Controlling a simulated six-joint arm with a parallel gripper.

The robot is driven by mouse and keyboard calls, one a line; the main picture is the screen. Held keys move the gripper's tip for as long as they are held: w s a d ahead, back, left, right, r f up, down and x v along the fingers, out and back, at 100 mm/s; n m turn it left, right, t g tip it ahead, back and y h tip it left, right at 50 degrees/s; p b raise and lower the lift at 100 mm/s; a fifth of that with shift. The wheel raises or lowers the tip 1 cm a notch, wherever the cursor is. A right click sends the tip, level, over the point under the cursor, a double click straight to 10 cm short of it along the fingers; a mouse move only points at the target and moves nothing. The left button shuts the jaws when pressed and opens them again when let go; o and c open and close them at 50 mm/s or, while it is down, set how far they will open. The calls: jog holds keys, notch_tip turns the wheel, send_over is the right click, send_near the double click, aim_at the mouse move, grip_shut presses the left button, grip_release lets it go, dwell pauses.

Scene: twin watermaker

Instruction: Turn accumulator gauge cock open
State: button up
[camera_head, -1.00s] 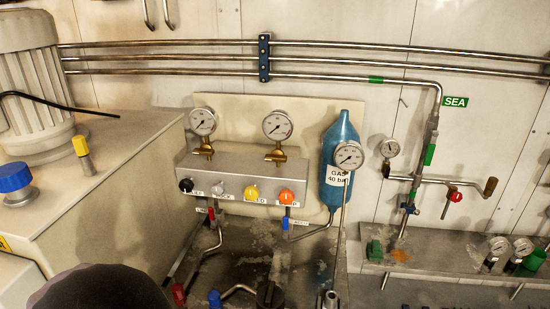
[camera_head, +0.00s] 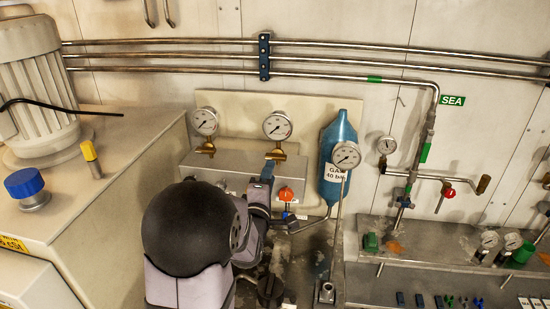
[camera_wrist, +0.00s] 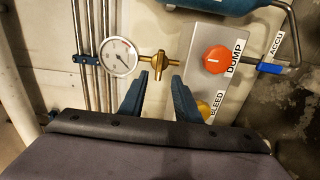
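A brass cock (camera_wrist: 158,63) sits beside a white-faced gauge (camera_wrist: 119,57) in the wrist view, its handle lying across the line of the stem. In the head view it is the brass fitting (camera_head: 276,154) below the right panel gauge (camera_head: 277,126). My gripper (camera_wrist: 158,79) is open, its two blue fingers standing apart at either side of the cock's near end. No contact with the handle is visible. In the head view my gripper (camera_head: 267,168) is just below the cock, partly hidden by my arm.
An orange DUMP knob (camera_wrist: 216,59) and yellow BLEED knob (camera_wrist: 203,107) are close to the right finger. A blue lever (camera_wrist: 272,68) is by the ACCU label. The blue gas bottle (camera_head: 340,150) and its gauge (camera_head: 346,155) stand right of the cock.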

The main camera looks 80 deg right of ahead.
aim_at(276, 160)
jog(key=shift+s+d+r+p, duration=0.1)
jog(key=shift+d+p, duration=0.75)
jog(key=shift+d, duration=0.65)
jog(key=shift+s+d+r+p, duration=0.1)
jog(key=shift+d+p, duration=0.7)
jog(key=shift+d, duration=0.65)
jog(key=shift+d+f+p, duration=0.15)
jog(key=shift+d+p, duration=0.15)
jog(key=shift+d, duration=0.4)
jog(key=shift+c, duration=0.6)
grip_shut()
